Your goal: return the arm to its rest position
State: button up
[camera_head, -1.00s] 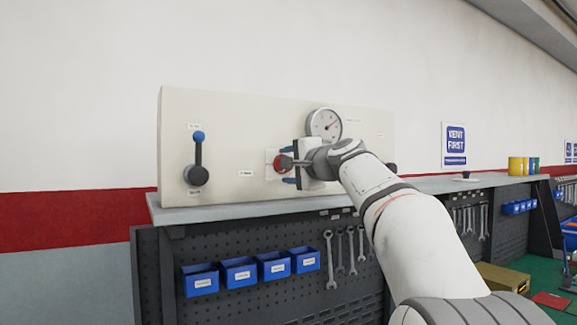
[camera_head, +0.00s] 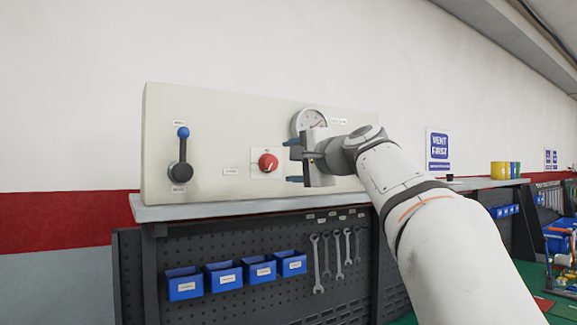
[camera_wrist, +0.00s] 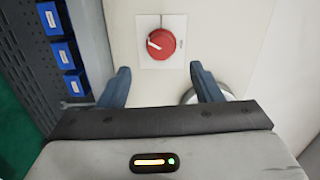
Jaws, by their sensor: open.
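My gripper (camera_head: 290,161) is open and empty, in front of the cream panel (camera_head: 222,130) and to the right of the red knob (camera_head: 268,162). Its two blue fingers point left, apart from the knob. In the wrist view, the gripper's fingers (camera_wrist: 158,88) are spread wide, and the red knob (camera_wrist: 161,44) lies beyond them with clear space between. My white arm reaches in from the lower right. The gauge (camera_head: 312,122) is partly hidden behind my gripper.
A lever with a blue tip (camera_head: 182,155) stands upright at the panel's left. The panel rests on a grey bench top (camera_head: 215,209). Blue bins (camera_head: 223,276) and wrenches (camera_head: 326,262) hang below. A "Vent first" sign (camera_head: 438,150) is on the wall.

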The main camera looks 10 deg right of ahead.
dwell(0.3)
jog(key=s+a+f+n+g+h, duration=0.1)
jog(key=s+a+f+n+g, duration=0.15)
jog(key=f, duration=0.55)
jog(key=s+a+f+n+g, duration=0.1)
jog(key=s+f+g, duration=0.1)
jog(key=s+f, duration=0.35)
jog(key=s+a+f+n+g+h, duration=0.1)
jog(key=s+f+n+g, duration=0.1)
jog(key=f, duration=0.7)
jog(key=s+f+n+g+h, duration=0.2)
jog(key=s+f+n+g, duration=0.1)
jog(key=s+f, duration=0.7)
jog(key=s+d+f+n+g+h, duration=0.1)
jog(key=s+f+n+g+h, duration=0.1)
jog(key=s+f, duration=0.9)
notch_tip(320, 180, down, 5)
jog(key=n+g, duration=0.1)
jog(key=n, duration=0.1)
jog(key=shift+d+f+n+b, duration=0.15)
jog(key=shift+f+n+b, duration=0.05)
jog(key=shift+n+b, duration=0.2)
jog(key=shift+c, duration=0.3)
dwell(1.4)
